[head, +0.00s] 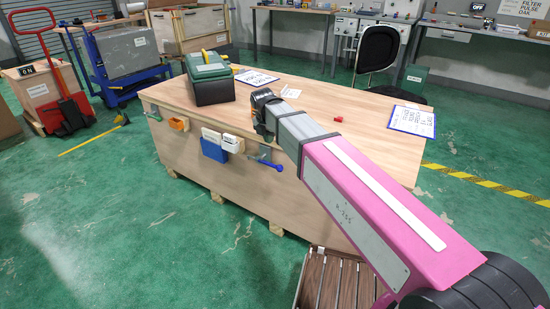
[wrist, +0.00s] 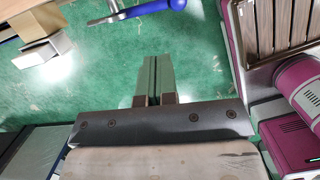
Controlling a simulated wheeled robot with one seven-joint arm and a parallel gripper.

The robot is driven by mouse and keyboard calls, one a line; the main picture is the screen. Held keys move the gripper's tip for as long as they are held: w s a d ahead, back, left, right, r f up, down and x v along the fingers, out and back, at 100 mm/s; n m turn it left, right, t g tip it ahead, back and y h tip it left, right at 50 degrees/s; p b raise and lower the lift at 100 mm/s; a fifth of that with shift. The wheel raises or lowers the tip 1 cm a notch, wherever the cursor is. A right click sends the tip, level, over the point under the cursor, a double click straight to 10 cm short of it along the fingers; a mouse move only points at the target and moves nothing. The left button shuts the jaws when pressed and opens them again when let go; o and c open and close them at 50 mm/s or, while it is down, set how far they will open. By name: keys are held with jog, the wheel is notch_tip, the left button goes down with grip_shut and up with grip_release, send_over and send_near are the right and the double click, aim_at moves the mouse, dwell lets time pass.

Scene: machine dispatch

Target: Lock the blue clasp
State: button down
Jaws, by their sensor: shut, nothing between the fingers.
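The blue clasp (head: 270,164) is on the front side of the wooden crate-like bench. Its blue handle sticks out to the right from a metal arm, roughly level. In the wrist view the blue handle (wrist: 168,5) shows at the top edge, partly cut off, with its metal part to the left. My gripper (wrist: 157,58) is shut and empty, with its fingertips apart from the handle in that view. In the head view my arm's dark end joint is above the bench's front edge, and the fingers cannot be made out.
The bench top (head: 310,100) carries a green-and-black case (head: 209,80), a red block (head: 337,119) and a clipboard (head: 413,120). An orange holder (head: 179,124), a blue holder (head: 214,151) and a teal-handled clamp (head: 153,116) are on its front. The green floor (head: 130,220) at front left is clear.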

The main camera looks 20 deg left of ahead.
jog(key=shift+a+r+n, duration=0.2)
jog(key=shift+a+n, duration=0.1)
jog(key=shift+a, duration=0.05)
jog(key=shift+w+f, duration=0.1)
send_near(273, 165)
jog(key=shift+w+f, duration=0.3)
jog(key=shift+f, duration=0.95)
jog(key=shift+w+f, duration=0.25)
jog(key=shift+f, duration=0.95)
jog(key=shift+w+f, duration=0.3)
jog(key=shift+f, duration=0.95)
jog(key=shift+s+d+f, duration=0.1)
jog(key=shift+f, duration=0.4)
